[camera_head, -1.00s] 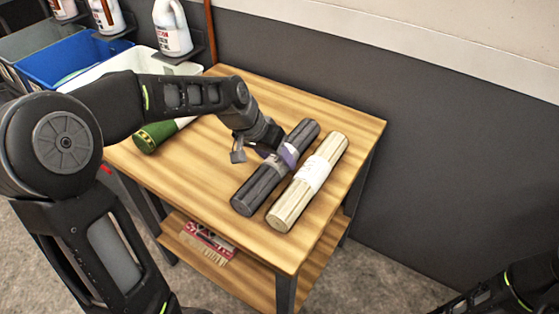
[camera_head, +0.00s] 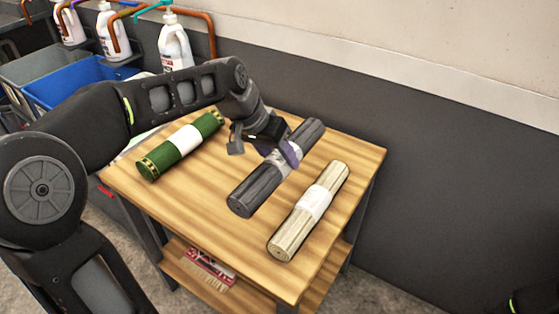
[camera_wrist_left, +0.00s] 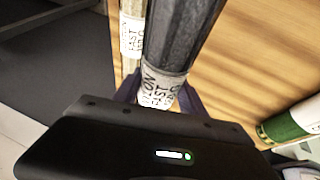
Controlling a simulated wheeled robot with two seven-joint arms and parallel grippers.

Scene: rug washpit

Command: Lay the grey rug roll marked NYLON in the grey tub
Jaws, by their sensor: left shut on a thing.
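The grey rug roll (camera_head: 254,188) is dark and ribbed, with a pale label round its middle. In the left wrist view the roll (camera_wrist_left: 180,35) runs between my fingers, and its label (camera_wrist_left: 160,85) is partly readable. My left gripper (camera_head: 284,154) is shut on the roll at the label and seems to hold it a little above the table. The grey tub (camera_head: 42,64) stands at the upper left, beyond the blue tub; its inside is mostly hidden. My right gripper is out of view.
A cream roll (camera_head: 292,232) and a green roll (camera_head: 152,167) lie on the wooden table (camera_head: 355,152) on either side. The blue tub (camera_head: 60,92) stands between the table and the grey tub. White bottles (camera_head: 173,45) stand along the wall behind.

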